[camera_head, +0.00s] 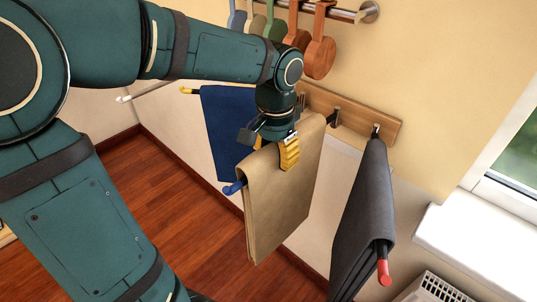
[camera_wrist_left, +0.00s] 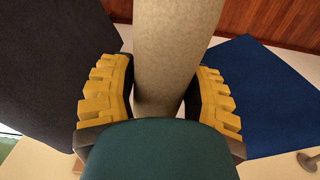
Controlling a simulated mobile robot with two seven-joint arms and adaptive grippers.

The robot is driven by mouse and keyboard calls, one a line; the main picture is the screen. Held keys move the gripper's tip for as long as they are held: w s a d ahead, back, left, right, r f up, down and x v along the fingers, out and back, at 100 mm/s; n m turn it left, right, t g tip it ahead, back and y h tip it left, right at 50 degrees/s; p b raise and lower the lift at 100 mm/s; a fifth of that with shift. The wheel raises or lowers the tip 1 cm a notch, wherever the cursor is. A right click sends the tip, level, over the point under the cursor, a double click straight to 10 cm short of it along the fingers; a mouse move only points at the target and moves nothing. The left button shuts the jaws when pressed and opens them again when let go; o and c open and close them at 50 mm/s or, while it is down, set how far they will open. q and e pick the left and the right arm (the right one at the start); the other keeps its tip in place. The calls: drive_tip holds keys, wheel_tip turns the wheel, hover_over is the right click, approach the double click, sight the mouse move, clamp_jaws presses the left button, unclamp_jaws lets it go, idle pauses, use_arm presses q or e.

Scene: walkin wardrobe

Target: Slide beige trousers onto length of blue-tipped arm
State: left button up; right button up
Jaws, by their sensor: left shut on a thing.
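The beige trousers (camera_head: 283,195) hang folded along the blue-tipped arm (camera_head: 233,187), whose blue end sticks out past their near edge. Most of this arm is hidden by the cloth, so I cannot tell if they rest on it. My left gripper (camera_head: 277,150) is shut on the top fold from above, with a yellow finger on the near side. In the left wrist view the yellow fingers (camera_wrist_left: 165,98) stand on both sides of the beige fold (camera_wrist_left: 178,40). My right gripper is not in view.
Dark grey trousers (camera_head: 366,220) hang on a red-tipped arm (camera_head: 383,270) to the right. Blue trousers (camera_head: 222,125) hang on a yellow-tipped arm (camera_head: 187,90) to the left.

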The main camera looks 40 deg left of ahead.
use_arm(q)
drive_tip(key=shift+w+d+r+p, duration=0.15)
drive_tip(key=shift+w+p, duration=0.15)
drive_tip(key=shift+w, duration=0.9)
drive_tip(key=shift+w+f, duration=0.15)
drive_tip(key=shift+f, duration=0.1)
drive_tip(key=shift+f+b, duration=0.5)
drive_tip(key=shift+f, duration=0.15)
drive_tip(key=o, duration=1.4)
wheel_tip(320, 180, up, 12)
